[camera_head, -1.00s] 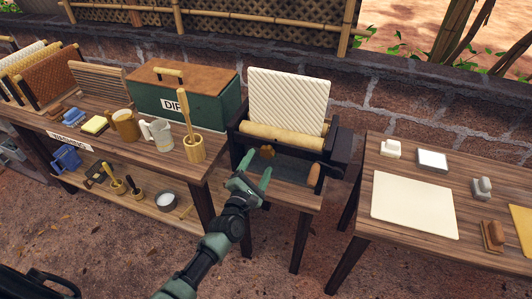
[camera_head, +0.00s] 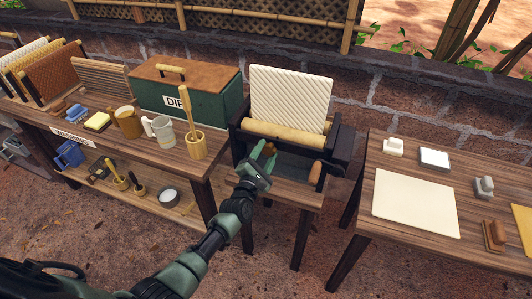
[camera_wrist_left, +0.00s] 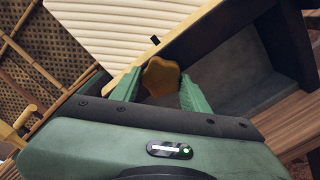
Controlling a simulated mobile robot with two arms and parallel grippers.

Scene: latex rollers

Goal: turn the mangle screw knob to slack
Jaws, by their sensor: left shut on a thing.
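The mangle (camera_head: 334,150) stands on a small table, with a tan roller (camera_head: 285,134) and a cream ribbed sheet (camera_head: 290,98) rising behind it. In the left wrist view the mangle screw knob (camera_wrist_left: 160,77) is a golden-brown lobed knob on the front of the mangle. My left gripper (camera_head: 264,154) reaches the front of the mangle; in the left wrist view its green fingers (camera_wrist_left: 160,88) are on both sides of the knob, shut on it. In the head view the fingers mostly hide the knob. My right gripper is not in view.
A wooden crank handle (camera_head: 316,172) sits at the mangle's right side. On the left, a bench holds a mug (camera_head: 128,122), a jug (camera_head: 162,132) and a green box (camera_head: 185,100). The right table (camera_head: 400,240) holds a cream sheet (camera_head: 413,202).

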